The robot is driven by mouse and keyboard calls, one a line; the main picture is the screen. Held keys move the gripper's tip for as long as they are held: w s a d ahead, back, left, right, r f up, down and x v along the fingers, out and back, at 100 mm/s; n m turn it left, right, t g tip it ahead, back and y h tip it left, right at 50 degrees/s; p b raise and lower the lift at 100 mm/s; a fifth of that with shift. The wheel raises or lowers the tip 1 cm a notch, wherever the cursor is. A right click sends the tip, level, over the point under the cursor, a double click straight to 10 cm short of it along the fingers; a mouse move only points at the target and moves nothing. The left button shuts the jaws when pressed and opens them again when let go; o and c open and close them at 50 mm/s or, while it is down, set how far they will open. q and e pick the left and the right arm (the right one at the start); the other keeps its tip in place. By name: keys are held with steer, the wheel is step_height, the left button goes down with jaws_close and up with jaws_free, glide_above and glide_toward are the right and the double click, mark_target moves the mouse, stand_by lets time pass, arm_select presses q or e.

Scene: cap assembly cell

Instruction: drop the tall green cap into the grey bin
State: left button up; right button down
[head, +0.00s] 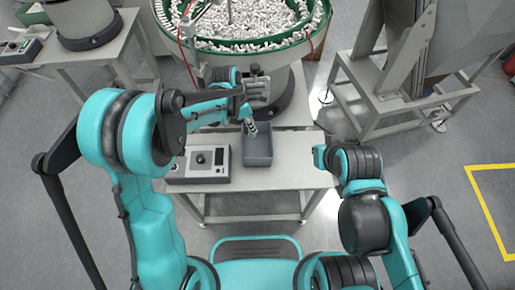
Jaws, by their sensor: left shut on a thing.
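The grey bin (258,160) is a small open box on the front table, right of a control box. My left gripper (251,128) points down over the bin's back left part, near its rim. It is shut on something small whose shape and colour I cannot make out. No tall green cap shows clearly anywhere in the head view. Of my right arm only links show, right of the table; its gripper is not visible.
The control box (199,164) with a dark knob stands left of the bin on the table (290,178). A large green-rimmed bowl feeder (245,44) full of pale parts stands behind. A grey metal stand (375,125) is at the right. Table space right of the bin is clear.

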arm_select(q)
steer(key=o, duration=0.8)
steer(key=shift+o, duration=0.2)
steer(key=v, duration=1.2)
steer(key=s+a+r+m+t+y, duration=0.1)
steer(key=s+a+m+t, duration=0.2)
steer(key=s+a+m, duration=0.4)
steer(key=s+a+r+m+t+y, duration=0.1)
steer(key=s+a+m+t+y, duration=0.1)
steer(key=s+a+m, duration=0.5)
steer(key=s+m+t, duration=0.1)
steer(key=s+m, duration=0.3)
steer(key=m, duration=0.3)
